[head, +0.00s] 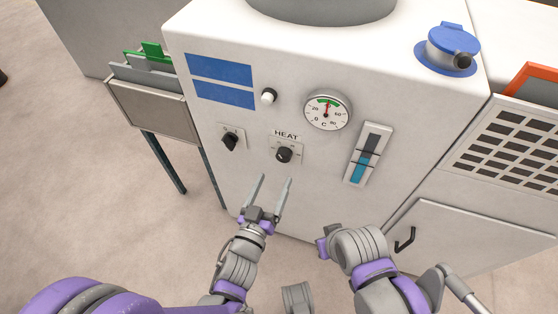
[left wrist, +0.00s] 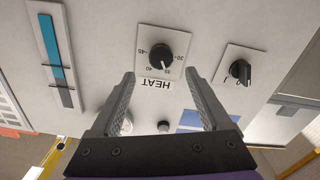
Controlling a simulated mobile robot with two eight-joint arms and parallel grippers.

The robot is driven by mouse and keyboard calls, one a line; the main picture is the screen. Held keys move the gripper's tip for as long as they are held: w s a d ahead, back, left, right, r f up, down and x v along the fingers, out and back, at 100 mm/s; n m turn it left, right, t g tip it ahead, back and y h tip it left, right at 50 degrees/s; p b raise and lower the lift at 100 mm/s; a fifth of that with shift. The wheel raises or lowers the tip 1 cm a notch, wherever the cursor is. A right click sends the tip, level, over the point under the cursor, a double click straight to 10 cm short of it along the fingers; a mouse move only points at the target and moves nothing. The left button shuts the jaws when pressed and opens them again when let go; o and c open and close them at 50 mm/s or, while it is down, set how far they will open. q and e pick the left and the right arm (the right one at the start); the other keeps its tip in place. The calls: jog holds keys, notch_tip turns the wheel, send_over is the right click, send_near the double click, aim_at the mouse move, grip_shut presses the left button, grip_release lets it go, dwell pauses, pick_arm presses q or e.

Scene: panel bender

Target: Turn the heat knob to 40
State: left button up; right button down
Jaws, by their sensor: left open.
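The heat knob (head: 284,154) is a round black knob on a light plate below the word HEAT, on the white machine's front. In the left wrist view the knob (left wrist: 169,54) appears upside down, with numbers 30 to 45 around it.
A black switch (head: 230,141) is left of the knob. A white button (head: 269,96) and a dial gauge (head: 327,110) are above; the gauge's red needle points nearly up. A blue level indicator (head: 368,155) is on the right. A sheet rack (head: 150,106) stands at left.

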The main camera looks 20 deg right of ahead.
aim_at(282, 159)
pick_arm(q)
jog(key=x, duration=0.7)
jog(key=shift+w+d, duration=0.1)
jog(key=shift+w, duration=0.1)
grip_shut()
